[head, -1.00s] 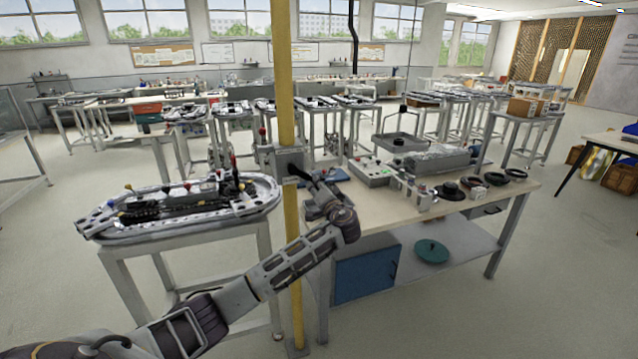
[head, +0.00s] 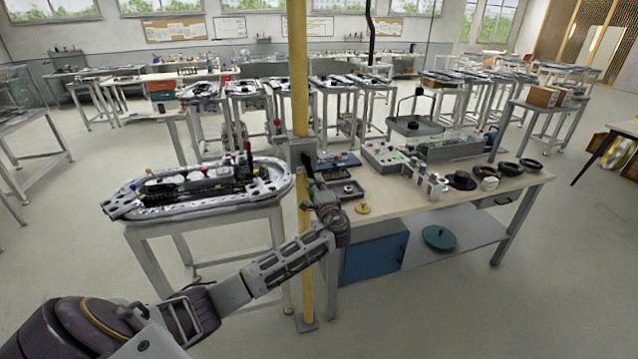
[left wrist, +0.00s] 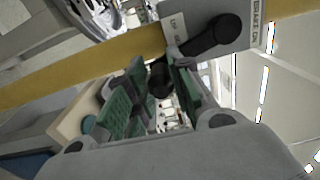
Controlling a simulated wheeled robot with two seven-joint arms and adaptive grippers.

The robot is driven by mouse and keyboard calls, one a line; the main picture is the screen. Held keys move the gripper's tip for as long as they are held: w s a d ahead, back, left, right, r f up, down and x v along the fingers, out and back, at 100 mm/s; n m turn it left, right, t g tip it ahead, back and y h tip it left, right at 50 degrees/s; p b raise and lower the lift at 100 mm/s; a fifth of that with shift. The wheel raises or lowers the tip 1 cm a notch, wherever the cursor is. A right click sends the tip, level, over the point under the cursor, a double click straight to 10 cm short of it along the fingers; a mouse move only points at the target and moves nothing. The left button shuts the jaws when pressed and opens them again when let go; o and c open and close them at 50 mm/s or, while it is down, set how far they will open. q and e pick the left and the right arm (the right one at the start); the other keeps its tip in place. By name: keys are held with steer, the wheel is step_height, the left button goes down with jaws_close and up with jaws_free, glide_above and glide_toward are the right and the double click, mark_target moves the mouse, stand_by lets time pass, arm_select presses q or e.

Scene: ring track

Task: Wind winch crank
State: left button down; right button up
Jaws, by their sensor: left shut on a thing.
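The winch is a grey box (head: 302,151) on the yellow post (head: 300,70), left of the workbench's back edge. Its black crank arm (left wrist: 212,37) shows in the left wrist view, running from the box to a dark round handle (left wrist: 160,80). My left gripper (head: 314,188) is just below and right of the box in the head view. In the left wrist view its green-padded fingers (left wrist: 158,90) are shut around the handle, which they partly hide. My right gripper is in neither current view.
The workbench (head: 400,203) stands right of the post, with a control box (head: 383,157), a small brass piece (head: 362,208) and black rings (head: 508,168) on it. A grey tray (head: 415,126) hangs behind. An oval track (head: 135,208) lies on a stand at left.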

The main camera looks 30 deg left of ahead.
arm_select(q)
steer(key=shift+s+a+f+m, duration=0.1)
steer(key=shift+s+f+m, duration=0.2)
steer(key=shift+m, duration=0.1)
steer(key=c, duration=1.3)
jaws_free()
steer(key=shift+r, duration=0.1)
steer(key=shift+o, duration=0.2)
steer(key=shift+w, duration=0.1)
steer(key=shift+r, duration=0.1)
steer(key=v, duration=1.2)
steer(key=shift+a, duration=0.1)
